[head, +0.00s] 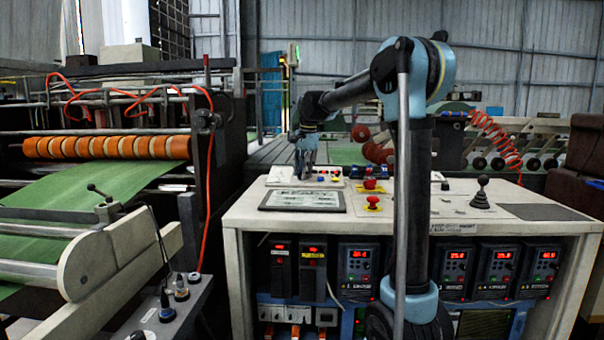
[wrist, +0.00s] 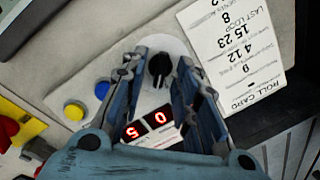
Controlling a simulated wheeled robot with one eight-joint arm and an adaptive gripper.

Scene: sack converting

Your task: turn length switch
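The length switch appears to be the black rotary knob (wrist: 159,66) on a pale round plate in the wrist view. My gripper (head: 305,170) points down over the back left of the console in the head view. In the wrist view its two blue fingers are apart, one on each side of the knob, with pale plate showing between them and it. I cannot tell how far the fingertips are above the panel. A red digit display (wrist: 148,126) lies between the fingers, partly hidden by them. In the head view the knob cannot be made out behind my gripper.
A yellow button (wrist: 74,110) and a blue button (wrist: 102,89) sit left of the knob. A white roll card (wrist: 235,50) lies to the right. Red emergency buttons (head: 372,200) and a black joystick (head: 481,192) stand on the console (head: 420,212).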

